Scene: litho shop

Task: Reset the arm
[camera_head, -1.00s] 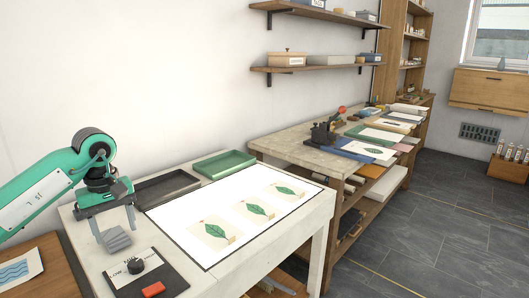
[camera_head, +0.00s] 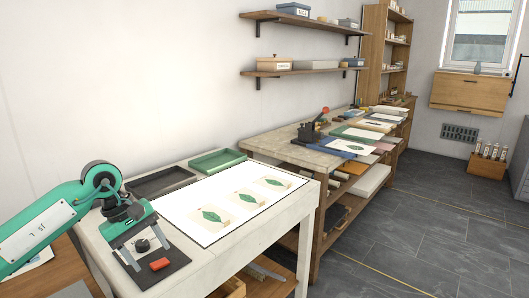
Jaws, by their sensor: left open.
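My left arm, green and white, comes in from the left. My left gripper (camera_head: 147,250) is open, over the near-left part of the white table (camera_head: 262,232). It hangs above a dark board (camera_head: 166,278) that carries a dark round knob (camera_head: 142,245) and a red block (camera_head: 159,264). The knob shows between the fingers, with no visible sign of a grip. The gripper partly hides the board. My right gripper is not in view.
A dark tray (camera_head: 160,182) and a green tray (camera_head: 217,161) sit at the table's back. A white sheet (camera_head: 205,232) with several leaf prints lies right of the gripper. A longer workbench (camera_head: 300,153) stands beyond. Open grey floor (camera_head: 400,250) lies at right.

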